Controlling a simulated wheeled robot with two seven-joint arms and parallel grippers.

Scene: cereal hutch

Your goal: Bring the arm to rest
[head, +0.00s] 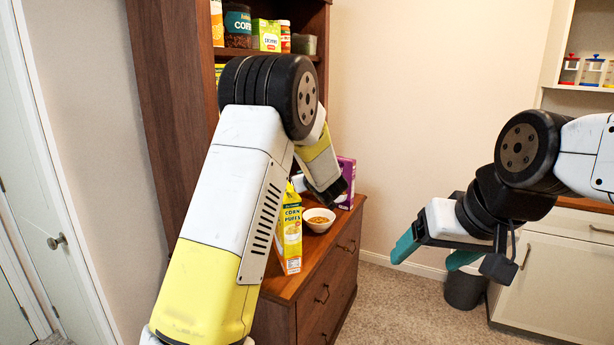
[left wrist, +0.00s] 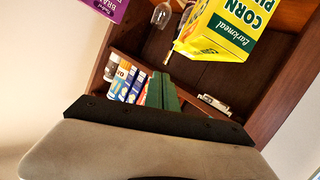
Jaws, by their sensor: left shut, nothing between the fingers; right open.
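My left arm (head: 225,200) rises from the bottom of the head view, bends at a black joint and reaches down over the wooden hutch counter. Its fingers cannot be made out there. In the left wrist view my left gripper (left wrist: 162,92) shows green fingers shut together with nothing between them. My right gripper (head: 433,252) is open and empty, its teal fingers apart in the air over the carpet, clear of the hutch.
On the hutch counter (head: 285,285) stand a yellow corn puffs box (head: 291,240), a white bowl of cereal (head: 319,220) and a purple box (head: 346,182), close to my left forearm. Shelves (head: 267,52) hold groceries. A dark bin (head: 464,288) stands beside a white cabinet (head: 560,280).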

